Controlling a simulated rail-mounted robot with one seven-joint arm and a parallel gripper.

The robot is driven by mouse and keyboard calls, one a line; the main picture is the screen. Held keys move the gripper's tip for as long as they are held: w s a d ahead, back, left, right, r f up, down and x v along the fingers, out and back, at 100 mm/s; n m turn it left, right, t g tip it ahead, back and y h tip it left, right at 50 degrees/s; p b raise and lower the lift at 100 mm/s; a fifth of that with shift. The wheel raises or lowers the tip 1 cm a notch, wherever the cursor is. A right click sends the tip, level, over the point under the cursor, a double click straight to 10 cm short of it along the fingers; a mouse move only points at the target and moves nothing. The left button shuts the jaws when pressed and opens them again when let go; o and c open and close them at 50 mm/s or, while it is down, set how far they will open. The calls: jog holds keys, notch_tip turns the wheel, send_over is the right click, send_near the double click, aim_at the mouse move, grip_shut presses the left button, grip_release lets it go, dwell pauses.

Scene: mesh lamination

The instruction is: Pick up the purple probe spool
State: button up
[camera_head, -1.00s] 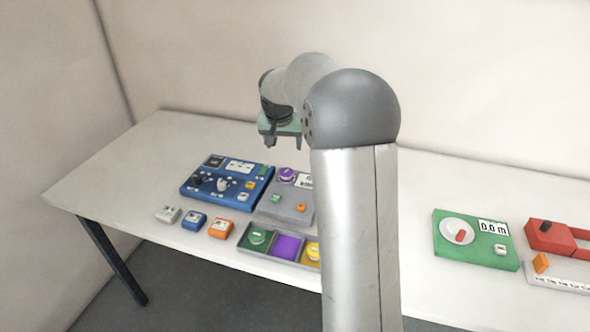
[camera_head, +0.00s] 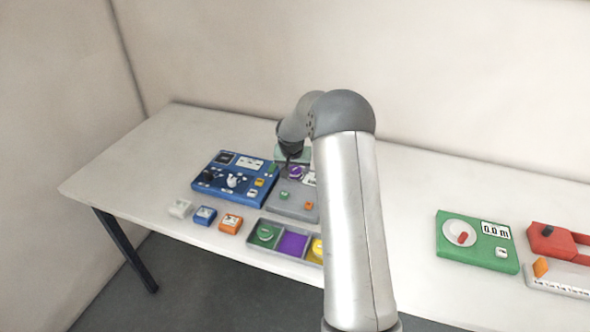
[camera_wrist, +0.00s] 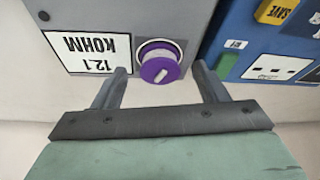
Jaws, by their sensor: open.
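The purple probe spool (camera_wrist: 160,68) is a round purple piece with a white top mark. It sits in a pale ring on the grey device (camera_wrist: 105,12), beside a display reading 12.1 KOHM (camera_wrist: 92,52). In the wrist view my gripper (camera_wrist: 162,75) is open, with one finger on each side of the spool's near edge and nothing held. In the head view the spool (camera_head: 296,172) shows just below my gripper (camera_head: 288,168), partly hidden by it. The tray's purple compartment (camera_head: 292,243) is empty.
A blue panel (camera_head: 206,196) with knobs stands close left of the grey device. White, blue and orange blocks (camera_head: 230,223) lie front left. A green meter (camera_head: 450,250) stands right.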

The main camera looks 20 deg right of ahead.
jog(key=shift+w+d+f, duration=0.15)
jog(key=shift+w+f, duration=0.05)
jog(key=shift+f, duration=0.5)
jog(key=c, duration=1.1)
jog(key=shift+c, duration=0.4)
jog(key=shift+r, duration=0.15)
